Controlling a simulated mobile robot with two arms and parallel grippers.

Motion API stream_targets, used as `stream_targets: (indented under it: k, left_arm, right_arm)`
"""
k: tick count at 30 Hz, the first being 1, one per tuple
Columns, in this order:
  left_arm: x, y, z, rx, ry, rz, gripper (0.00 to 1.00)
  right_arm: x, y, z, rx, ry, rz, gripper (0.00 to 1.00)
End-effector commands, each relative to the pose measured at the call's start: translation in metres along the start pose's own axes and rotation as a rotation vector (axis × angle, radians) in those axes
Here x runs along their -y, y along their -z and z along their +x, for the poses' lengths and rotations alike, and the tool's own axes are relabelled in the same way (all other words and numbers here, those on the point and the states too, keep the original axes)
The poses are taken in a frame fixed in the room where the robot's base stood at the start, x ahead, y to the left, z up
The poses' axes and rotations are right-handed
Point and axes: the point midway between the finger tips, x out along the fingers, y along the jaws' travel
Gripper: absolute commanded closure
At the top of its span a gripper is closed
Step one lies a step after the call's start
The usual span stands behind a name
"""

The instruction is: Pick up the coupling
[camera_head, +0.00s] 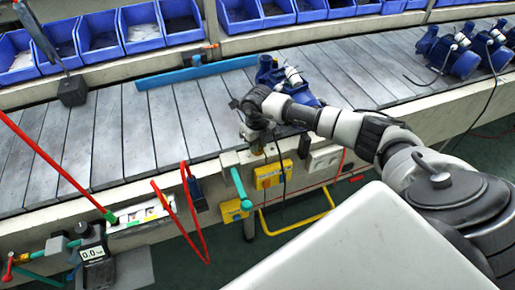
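My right arm reaches in from the right, over the front edge of the conveyor. My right gripper (256,146) points down at that edge, just in front of a blue pump (268,72). Its fingers are small and dark here, and I cannot tell whether they are open or shut. I cannot pick out the coupling for certain; a small brownish piece shows at the fingertips, but its identity is unclear. The arm hides part of the blue pump. My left gripper is not in view.
Several blue pumps (449,55) stand at the right of the slatted conveyor (118,128). Blue bins (98,38) line the back. A blue bar (196,73) lies at the conveyor's rear. Yellow boxes (268,176) and red hoses hang in front. The left slats are mostly clear.

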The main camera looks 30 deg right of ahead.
Motion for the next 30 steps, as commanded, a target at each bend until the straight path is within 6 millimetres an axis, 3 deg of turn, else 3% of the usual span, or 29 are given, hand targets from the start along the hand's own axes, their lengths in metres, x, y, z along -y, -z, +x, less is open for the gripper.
stream_targets:
  k: [1, 3, 14, 21, 30]
  left_arm:
    - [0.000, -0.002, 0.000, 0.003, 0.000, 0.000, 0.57]
    - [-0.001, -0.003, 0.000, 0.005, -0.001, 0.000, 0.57]
    - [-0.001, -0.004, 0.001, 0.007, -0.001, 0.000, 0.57]
    - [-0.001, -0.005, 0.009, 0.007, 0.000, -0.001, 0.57]
    - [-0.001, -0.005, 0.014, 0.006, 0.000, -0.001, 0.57]
  right_arm:
    - [0.000, 0.000, 0.000, 0.000, 0.000, 0.000, 0.89]
    - [0.000, 0.000, 0.000, 0.000, 0.000, 0.000, 1.00]
    - [0.000, -0.001, -0.005, 0.002, -0.001, 0.001, 1.00]
    - [0.001, -0.001, -0.039, 0.006, 0.000, -0.001, 1.00]
    - [-0.013, 0.058, -0.075, 0.002, 0.002, -0.004, 1.00]
